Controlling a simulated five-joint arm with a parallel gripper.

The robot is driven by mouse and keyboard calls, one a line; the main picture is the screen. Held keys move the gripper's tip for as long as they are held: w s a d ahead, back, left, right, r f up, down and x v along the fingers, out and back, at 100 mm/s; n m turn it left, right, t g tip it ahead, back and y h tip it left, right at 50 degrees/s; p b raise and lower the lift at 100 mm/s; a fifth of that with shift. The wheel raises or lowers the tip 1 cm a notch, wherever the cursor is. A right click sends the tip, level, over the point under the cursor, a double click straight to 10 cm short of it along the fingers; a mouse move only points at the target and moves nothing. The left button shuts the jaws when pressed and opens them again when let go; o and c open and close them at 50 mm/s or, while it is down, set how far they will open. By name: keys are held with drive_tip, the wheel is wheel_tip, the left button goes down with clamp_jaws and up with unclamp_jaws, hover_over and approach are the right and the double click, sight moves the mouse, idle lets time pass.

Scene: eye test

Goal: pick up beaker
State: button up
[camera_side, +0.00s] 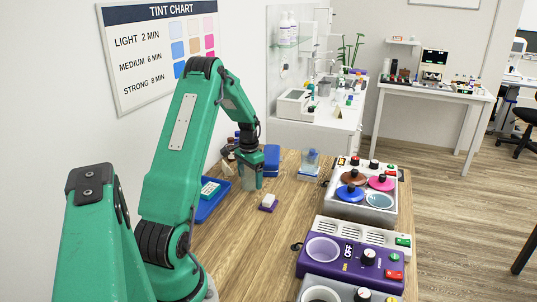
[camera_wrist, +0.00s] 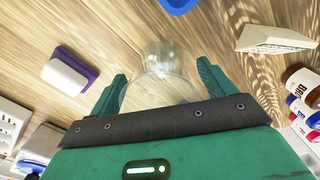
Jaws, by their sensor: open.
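A clear glass beaker (camera_wrist: 160,54) stands between the two fingers of my gripper (camera_wrist: 162,72) in the wrist view. The green fingers are spread apart, one on each side of the glass. The near part of the beaker is hidden by my gripper's dark front edge. I cannot tell whether either finger touches the glass. In the side view my gripper (camera_side: 251,180) points down, low over the wooden table, and largely covers the glass there.
A purple-and-white block (camera_side: 268,203) lies in front of my gripper. A blue tray (camera_side: 211,207) is to the left, and a clear container on a stand (camera_side: 310,164) is to the right. Devices with coloured lids (camera_side: 362,196) and a purple unit (camera_side: 345,262) line the table's right side.

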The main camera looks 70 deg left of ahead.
drive_tip(key=shift+c, duration=0.2)
drive_tip(key=c, duration=0.9)
drive_tip(key=shift+r, duration=0.2)
drive_tip(key=shift+r, duration=0.5)
drive_tip(key=r, duration=0.3)
drive_tip(key=shift+w+d+r, duration=0.15)
drive_tip(key=shift+d, duration=0.1)
drive_tip(key=w+d+r, duration=0.3)
drive_tip(key=d+r, duration=0.3)
drive_tip(key=d, duration=0.4)
drive_tip(key=shift+w+d+r, duration=0.2)
drive_tip(key=shift+w+d, duration=0.05)
drive_tip(key=shift+w, duration=0.05)
